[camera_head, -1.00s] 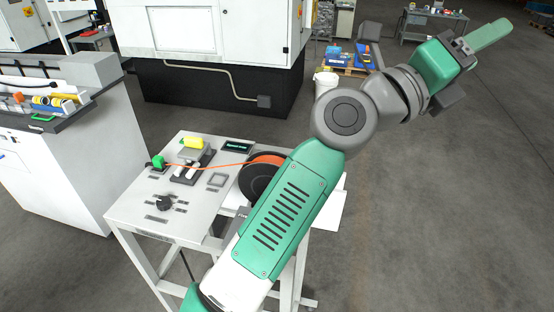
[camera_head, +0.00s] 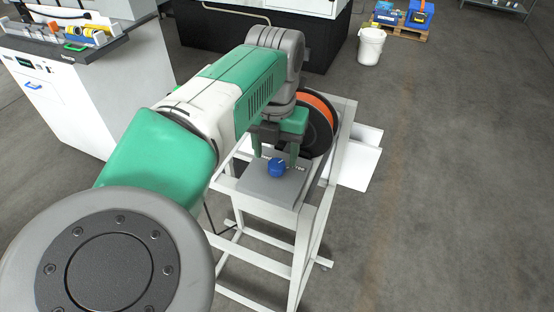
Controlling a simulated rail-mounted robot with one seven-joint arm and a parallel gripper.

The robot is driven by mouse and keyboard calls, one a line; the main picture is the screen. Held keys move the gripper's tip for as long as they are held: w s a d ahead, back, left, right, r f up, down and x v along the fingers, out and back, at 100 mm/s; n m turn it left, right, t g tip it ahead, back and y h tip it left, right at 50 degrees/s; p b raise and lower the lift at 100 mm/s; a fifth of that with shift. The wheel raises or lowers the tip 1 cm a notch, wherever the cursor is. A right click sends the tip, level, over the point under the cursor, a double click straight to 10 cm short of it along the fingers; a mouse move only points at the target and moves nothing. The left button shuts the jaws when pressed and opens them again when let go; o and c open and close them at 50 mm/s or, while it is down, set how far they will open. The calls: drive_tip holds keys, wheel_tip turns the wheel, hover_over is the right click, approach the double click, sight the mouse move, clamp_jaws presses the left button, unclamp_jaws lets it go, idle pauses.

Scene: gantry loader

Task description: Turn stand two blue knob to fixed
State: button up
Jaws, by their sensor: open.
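The blue knob (camera_head: 277,167) sits on a grey panel (camera_head: 270,190) at the front corner of a white-framed stand. Its pointer direction is too small to read, and the lettering behind it is partly covered. My gripper (camera_head: 276,158) points down just above and behind the knob. Its green fingers are spread, one to the left and one to the right of the knob. I cannot tell whether either finger touches it. My arm hides most of the stand's top to the left.
A black reel with orange line (camera_head: 322,118) stands right behind my gripper. A white cabinet (camera_head: 75,105) with tools on top is at the left. A white bucket (camera_head: 371,46) and a pallet with blue bins (camera_head: 400,20) are at the back. The floor on the right is clear.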

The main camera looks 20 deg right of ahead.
sight(276, 165)
wheel_tip(276, 165, down, 3)
drive_tip(key=shift+f, duration=0.2)
drive_tip(key=c, duration=1)
